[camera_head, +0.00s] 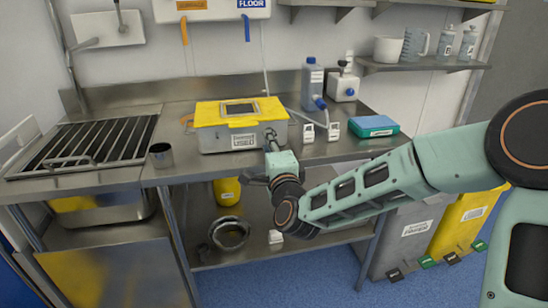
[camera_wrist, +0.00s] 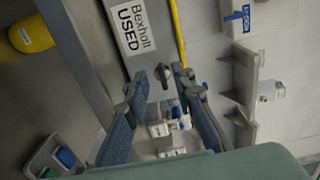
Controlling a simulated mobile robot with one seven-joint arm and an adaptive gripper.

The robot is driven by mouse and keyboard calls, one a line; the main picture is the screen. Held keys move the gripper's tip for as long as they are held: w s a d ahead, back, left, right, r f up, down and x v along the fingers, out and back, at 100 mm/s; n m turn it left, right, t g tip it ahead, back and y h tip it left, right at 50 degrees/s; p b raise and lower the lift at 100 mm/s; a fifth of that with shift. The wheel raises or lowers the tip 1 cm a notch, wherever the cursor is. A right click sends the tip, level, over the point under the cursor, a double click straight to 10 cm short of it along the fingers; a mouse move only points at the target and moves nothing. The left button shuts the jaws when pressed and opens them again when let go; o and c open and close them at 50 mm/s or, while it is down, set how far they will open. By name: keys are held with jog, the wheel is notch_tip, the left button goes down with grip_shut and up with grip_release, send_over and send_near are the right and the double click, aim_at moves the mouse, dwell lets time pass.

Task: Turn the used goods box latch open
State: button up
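The used goods box (camera_head: 218,139) is a grey metal box with a yellow lid (camera_head: 212,112), standing on the steel counter. Its white label reads "Bexholt USED" in the wrist view (camera_wrist: 131,28). The latch (camera_wrist: 162,75) is a small dark knob on the box front, beside the label. My gripper (camera_head: 270,137) is at the right part of the box front in the head view. In the wrist view my gripper (camera_wrist: 161,84) is open, with one finger on each side of the latch. I cannot tell whether either finger touches it.
Small white labelled containers (camera_head: 308,132), a bottle (camera_head: 312,85) and a blue-green box (camera_head: 373,126) stand to the right. A black rack (camera_head: 95,143) covers the left counter. Bins (camera_head: 400,235) stand below right.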

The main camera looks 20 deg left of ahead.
jog(key=v, duration=0.9)
